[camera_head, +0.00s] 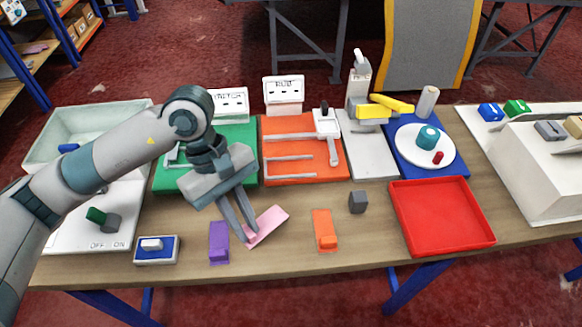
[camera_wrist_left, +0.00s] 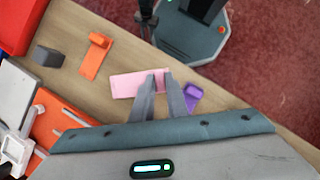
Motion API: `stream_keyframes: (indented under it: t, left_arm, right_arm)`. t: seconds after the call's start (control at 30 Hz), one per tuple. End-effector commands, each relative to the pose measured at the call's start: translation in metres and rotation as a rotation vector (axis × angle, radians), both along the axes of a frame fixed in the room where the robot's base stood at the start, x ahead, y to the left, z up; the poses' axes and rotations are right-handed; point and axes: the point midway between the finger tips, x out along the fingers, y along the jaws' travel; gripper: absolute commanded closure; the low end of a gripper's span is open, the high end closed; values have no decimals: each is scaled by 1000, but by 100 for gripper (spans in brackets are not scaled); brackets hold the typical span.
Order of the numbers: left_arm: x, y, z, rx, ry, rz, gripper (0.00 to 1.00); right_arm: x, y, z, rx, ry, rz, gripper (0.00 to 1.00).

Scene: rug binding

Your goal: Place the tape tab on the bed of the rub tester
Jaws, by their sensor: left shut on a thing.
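My left gripper (camera_head: 248,232) is shut on a pink tab (camera_head: 267,226), holding it by its upright end at the table's front part; in the left wrist view the fingertips (camera_wrist_left: 160,77) close on that end of the pink tab (camera_wrist_left: 127,85). I cannot tell whether the tab touches the table. A purple tab (camera_head: 219,242) lies just left of it and an orange tab (camera_head: 324,230) lies to its right. The rub tester, under a sign that seems to read RUB (camera_head: 284,89), has an orange bed (camera_head: 288,143) with pale rails, behind the gripper and to its right. My right gripper is not in view.
A green station (camera_head: 235,138) stands left of the orange one, partly behind my arm. A dark grey block (camera_head: 358,202) and a red tray (camera_head: 443,239) are to the right. A blue-and-white pad (camera_head: 156,250) lies front left. The table between the orange tab and orange bed is clear.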

Motion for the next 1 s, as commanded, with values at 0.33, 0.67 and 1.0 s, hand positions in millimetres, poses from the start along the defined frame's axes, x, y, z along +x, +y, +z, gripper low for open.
stream_keyframes:
  t: [0.33,0.67,1.0]
  left_arm:
    - [37,93,5,5,-2,-426,100]
    - [51,146,16,1,-2,-653,100]
    - [51,148,16,-1,-1,-671,100]
  right_arm:
    - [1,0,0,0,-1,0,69]
    - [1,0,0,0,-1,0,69]
    - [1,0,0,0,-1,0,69]
